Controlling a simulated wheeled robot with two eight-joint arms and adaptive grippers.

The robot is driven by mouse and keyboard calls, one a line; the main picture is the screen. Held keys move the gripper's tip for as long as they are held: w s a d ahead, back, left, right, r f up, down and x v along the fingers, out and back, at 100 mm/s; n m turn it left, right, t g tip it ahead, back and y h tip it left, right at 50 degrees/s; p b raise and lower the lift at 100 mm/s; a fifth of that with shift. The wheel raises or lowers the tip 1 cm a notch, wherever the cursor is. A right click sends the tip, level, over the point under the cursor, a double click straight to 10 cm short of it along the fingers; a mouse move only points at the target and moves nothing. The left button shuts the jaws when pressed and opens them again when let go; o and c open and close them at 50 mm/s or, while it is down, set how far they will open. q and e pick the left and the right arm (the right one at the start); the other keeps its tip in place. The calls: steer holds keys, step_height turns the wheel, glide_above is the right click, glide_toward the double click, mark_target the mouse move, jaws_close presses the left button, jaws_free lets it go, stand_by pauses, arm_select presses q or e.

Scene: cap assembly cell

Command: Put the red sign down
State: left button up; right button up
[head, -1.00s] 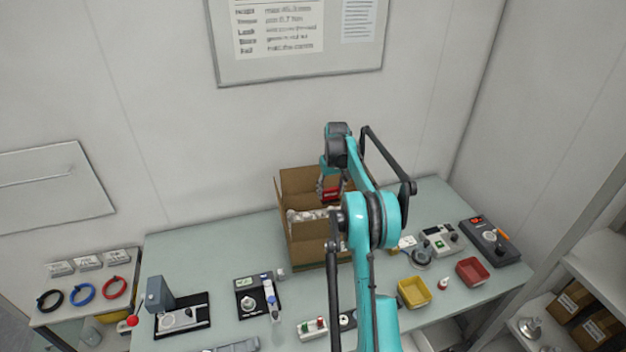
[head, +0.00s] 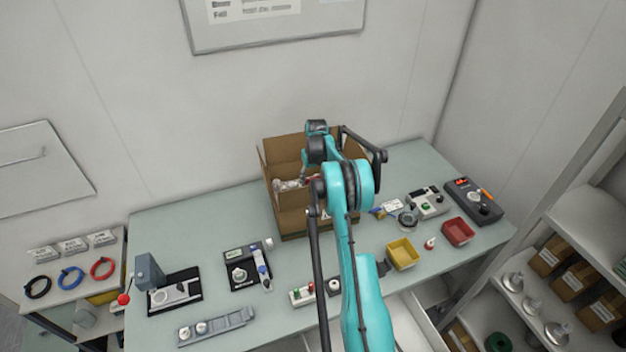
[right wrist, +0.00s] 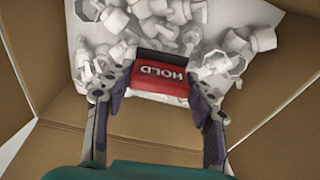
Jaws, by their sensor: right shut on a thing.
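The red sign (right wrist: 160,78) with the word HOLD shows in the right wrist view, between the two fingers of my right gripper (right wrist: 160,90). The gripper is shut on it. The sign is inside the open cardboard box (right wrist: 45,140), at or just above a heap of white plastic caps (right wrist: 85,50). I cannot tell whether it touches them. In the head view the box (head: 285,152) stands at the back of the table, and my right arm reaches into it, mostly hiding the gripper and sign. My left gripper is not in view.
The green table (head: 210,220) holds a yellow bin (head: 403,254), a red bin (head: 458,231), a grey press (head: 150,272) and a black tray (head: 248,268). Shelves with boxes stand at the right. The box walls surround my right gripper.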

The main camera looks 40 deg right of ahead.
steer(key=o, duration=0.7)
steer(key=shift+f, duration=0.15)
steer(key=o, duration=0.5)
steer(key=shift+c, duration=0.2)
